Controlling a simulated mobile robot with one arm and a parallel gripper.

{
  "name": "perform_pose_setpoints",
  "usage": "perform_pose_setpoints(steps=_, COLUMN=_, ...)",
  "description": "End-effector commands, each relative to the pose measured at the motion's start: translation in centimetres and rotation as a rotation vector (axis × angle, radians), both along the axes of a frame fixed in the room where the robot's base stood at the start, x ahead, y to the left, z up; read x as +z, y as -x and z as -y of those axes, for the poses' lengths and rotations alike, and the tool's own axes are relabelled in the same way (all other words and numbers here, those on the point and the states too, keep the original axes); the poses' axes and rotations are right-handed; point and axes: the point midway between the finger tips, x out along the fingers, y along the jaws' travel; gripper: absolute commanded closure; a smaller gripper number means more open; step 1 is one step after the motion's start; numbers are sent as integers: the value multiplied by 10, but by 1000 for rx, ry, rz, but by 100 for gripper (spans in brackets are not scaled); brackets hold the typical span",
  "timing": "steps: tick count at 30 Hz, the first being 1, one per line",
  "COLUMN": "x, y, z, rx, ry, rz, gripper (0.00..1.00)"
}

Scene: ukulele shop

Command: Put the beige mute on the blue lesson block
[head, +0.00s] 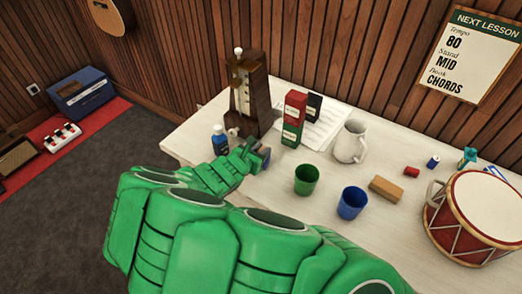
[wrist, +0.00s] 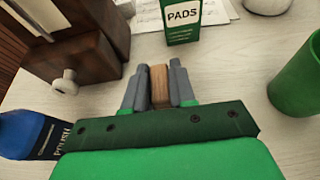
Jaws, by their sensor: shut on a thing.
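My gripper (wrist: 160,88) is shut on a small tan, wood-like piece, which looks like the beige mute (wrist: 159,84); only its upper part shows between the grey fingers. In the head view my gripper (head: 258,157) is low over the white table, between the blue polish bottle and the green cup, and mostly hides the piece. I cannot make out a clear blue lesson block. A blue and white thing (head: 495,172) is partly hidden behind the drum, and a small blue cylinder (head: 432,162) stands left of it.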

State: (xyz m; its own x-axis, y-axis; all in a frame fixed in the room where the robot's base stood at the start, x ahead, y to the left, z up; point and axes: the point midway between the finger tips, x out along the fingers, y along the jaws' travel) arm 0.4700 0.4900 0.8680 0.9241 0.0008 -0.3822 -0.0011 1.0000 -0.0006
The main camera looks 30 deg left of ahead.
Motion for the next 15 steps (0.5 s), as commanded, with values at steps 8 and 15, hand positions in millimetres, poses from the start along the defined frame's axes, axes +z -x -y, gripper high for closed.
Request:
perform_pose_setpoints(steps=8, x=-2, y=0, z=0, rx=0, ry=0, rz=0, gripper=100)
perform_pose_setpoints(steps=15, x=-2, y=0, z=0, rx=0, ry=0, rz=0, gripper=50)
